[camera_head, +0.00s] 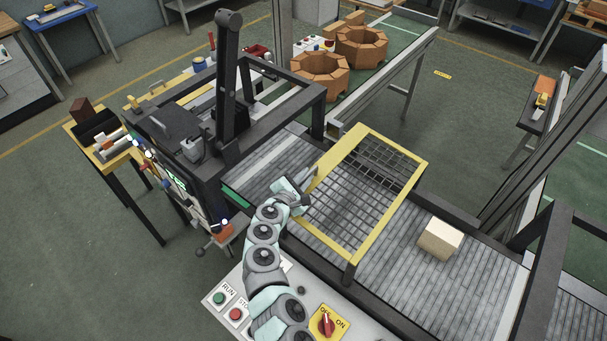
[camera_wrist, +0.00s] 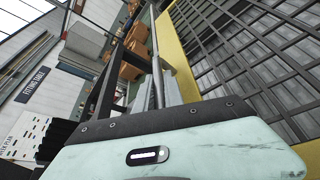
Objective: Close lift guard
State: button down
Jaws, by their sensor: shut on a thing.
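The lift guard is a yellow frame (camera_head: 397,208) with dark wire mesh, standing over the grey roller conveyor in the head view. Its yellow edge (camera_wrist: 180,55) and mesh (camera_wrist: 250,60) fill the right of the wrist view. In the wrist view my gripper (camera_wrist: 157,95) is shut on a thin grey bar (camera_wrist: 157,45) running alongside the yellow edge, which looks like the guard's handle. The fingertips partly hide the bar. I cannot tell exactly how far the guard is raised.
A pale block (camera_head: 440,238) sits on the rollers (camera_head: 470,285) right of the guard. A dark machine frame (camera_head: 230,150) stands left. Brick rings (camera_head: 320,76) stand behind.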

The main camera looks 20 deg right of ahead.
jog(key=shift+w+f+n+g+b, duration=0.1)
jog(key=shift+f+n+g+b, duration=0.3)
jog(key=shift+f, duration=0.75)
jog(key=c, duration=1.5)
grip_release()
jog(key=shift+a, duration=0.1)
jog(key=shift+o, duration=0.2)
jog(key=shift+p+v, duration=0.5)
jog(key=shift+v, duration=4.95)
jog(key=shift+f, duration=0.15)
